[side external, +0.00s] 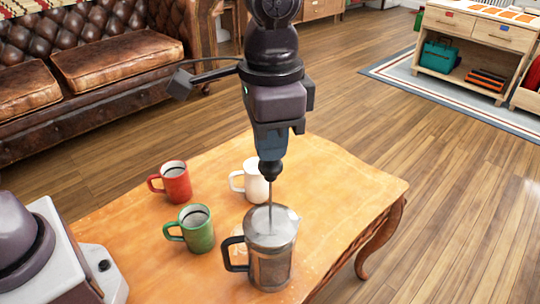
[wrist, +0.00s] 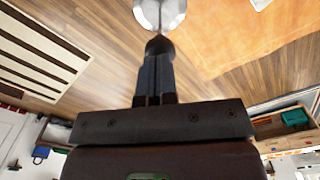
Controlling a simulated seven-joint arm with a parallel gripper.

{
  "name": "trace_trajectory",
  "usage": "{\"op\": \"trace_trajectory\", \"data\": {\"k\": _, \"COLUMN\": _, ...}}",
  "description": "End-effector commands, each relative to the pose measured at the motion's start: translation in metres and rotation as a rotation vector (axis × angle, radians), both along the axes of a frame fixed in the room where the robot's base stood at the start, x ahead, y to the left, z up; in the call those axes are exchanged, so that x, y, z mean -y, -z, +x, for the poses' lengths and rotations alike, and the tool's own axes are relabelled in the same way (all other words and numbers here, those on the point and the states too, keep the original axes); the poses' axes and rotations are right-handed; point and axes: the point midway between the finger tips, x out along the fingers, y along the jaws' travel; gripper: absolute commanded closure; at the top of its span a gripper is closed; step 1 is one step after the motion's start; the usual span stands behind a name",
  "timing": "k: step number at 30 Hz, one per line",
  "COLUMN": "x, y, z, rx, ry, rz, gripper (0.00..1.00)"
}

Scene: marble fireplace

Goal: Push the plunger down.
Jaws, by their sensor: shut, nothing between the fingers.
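A glass and metal French press (side external: 270,266) stands upright near the front edge of the wooden table. Its plunger rod (side external: 269,198) rises well above the silver lid (side external: 286,222), topped by a dark round knob (side external: 269,170). My gripper (side external: 270,153) is shut, pointing down directly over the knob. The fingertips look to be at the knob's top; I cannot tell whether they touch. In the wrist view my gripper (wrist: 155,65) lines up with the dark knob (wrist: 158,45), and the silver lid (wrist: 172,14) shows beyond it.
A white mug (side external: 254,182), a red mug (side external: 176,184) and a green mug (side external: 197,230) stand on the wooden table (side external: 335,180), behind and left of the press. The table's right side is clear. A leather sofa (side external: 110,65) stands behind.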

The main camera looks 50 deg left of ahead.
Motion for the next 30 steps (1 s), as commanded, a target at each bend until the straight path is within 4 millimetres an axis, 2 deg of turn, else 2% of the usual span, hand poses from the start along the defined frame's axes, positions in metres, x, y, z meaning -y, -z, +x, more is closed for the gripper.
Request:
{"op": "trace_trajectory", "data": {"k": 13, "x": 0.0, "y": 0.012, "z": 0.0, "rx": -0.002, "ry": 0.0, "rz": 0.001, "gripper": 1.0}}
{"op": "trace_trajectory", "data": {"k": 30, "x": 0.0, "y": 0.016, "z": 0.0, "rx": -0.002, "ry": -0.001, "rz": 0.001, "gripper": 1.0}}
